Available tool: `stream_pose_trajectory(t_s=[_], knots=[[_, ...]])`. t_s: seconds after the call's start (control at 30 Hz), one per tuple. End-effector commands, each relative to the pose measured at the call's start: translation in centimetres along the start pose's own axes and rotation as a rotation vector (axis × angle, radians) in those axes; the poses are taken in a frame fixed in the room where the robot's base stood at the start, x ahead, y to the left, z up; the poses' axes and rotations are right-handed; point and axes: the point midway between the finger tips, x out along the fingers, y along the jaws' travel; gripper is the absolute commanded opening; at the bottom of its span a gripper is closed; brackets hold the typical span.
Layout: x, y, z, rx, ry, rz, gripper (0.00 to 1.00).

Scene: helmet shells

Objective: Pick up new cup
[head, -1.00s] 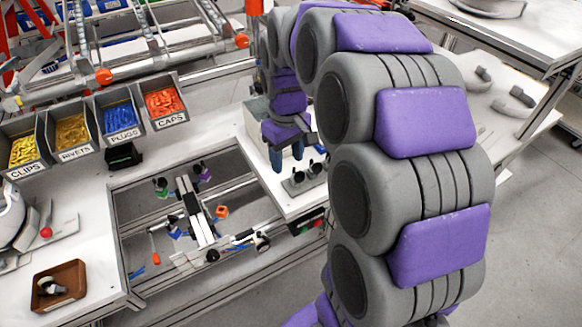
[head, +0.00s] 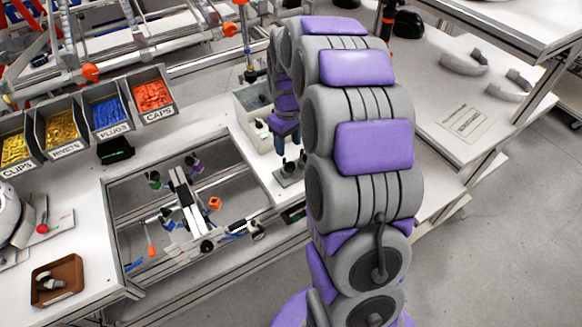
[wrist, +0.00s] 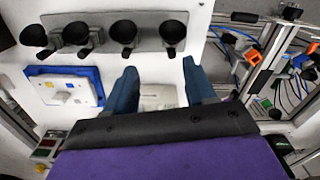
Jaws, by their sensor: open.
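Several black cups stand in a row on a grey rack (wrist: 150,44) along the top of the wrist view; one black cup (wrist: 172,37) is at its right end. In the head view the rack (head: 288,172) sits on the white bench, partly hidden by my arm. My gripper (wrist: 160,86) is open, its two blue fingers apart with no cup between them. The fingertips point toward the rack, just short of it in the picture. In the head view my gripper (head: 285,143) is just behind the rack and partly hidden by my arm.
A bench recess holds a white-bar fixture (head: 186,205) with small coloured parts. A white bin (head: 246,100) stands near my gripper. Labelled parts bins (head: 108,112) and a brown tray (head: 58,281) are at left. A blue-edged panel (wrist: 65,88) lies left of my fingers.

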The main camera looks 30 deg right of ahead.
Motion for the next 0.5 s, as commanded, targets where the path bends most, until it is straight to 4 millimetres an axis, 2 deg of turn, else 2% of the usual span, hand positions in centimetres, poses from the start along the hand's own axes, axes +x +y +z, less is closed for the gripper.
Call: stream_pose_trajectory(t_s=[0.03,0.2,0.37,0.5], knots=[[0.9,-0.3,0.1,-0.002,-0.005,0.0,0.55],[2.0,-0.8,-0.1,-0.002,-0.004,0.008,0.55],[2.7,-0.5,-0.1,-0.002,-0.001,0.005,0.55],[4.5,-0.1,0.2,-0.001,-0.001,0.0,0.55]])
